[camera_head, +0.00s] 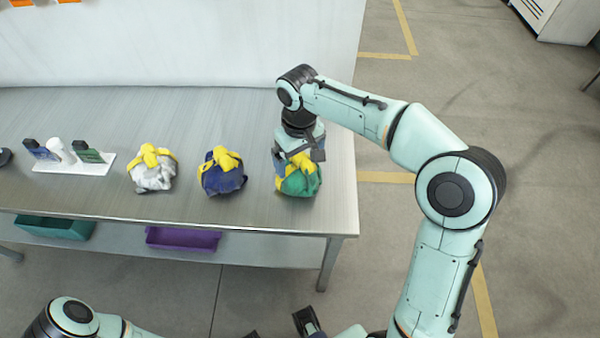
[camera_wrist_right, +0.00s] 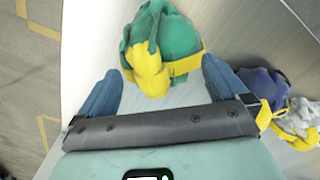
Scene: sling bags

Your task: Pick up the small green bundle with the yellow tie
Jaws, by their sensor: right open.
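The green bundle with the yellow tie (camera_head: 301,182) sits at the right end of the metal table. In the right wrist view the bundle (camera_wrist_right: 178,38) lies just ahead of the fingers, its yellow knot facing the gap. My right gripper (camera_head: 298,158) is open above and around the top of the bundle and partly hides it. In the wrist view the right gripper (camera_wrist_right: 160,66) has one blue finger on each side of the knot; contact cannot be told. Part of my left gripper (camera_head: 280,330) shows at the bottom edge; its jaw state is unclear.
A blue bundle (camera_head: 222,178) and a white bundle (camera_head: 154,177), both with yellow ties, sit to the left. A white holder (camera_head: 75,165) with small items stands farther left. Teal (camera_head: 55,228) and purple (camera_head: 182,239) bins are on the lower shelf. The table's right edge is close.

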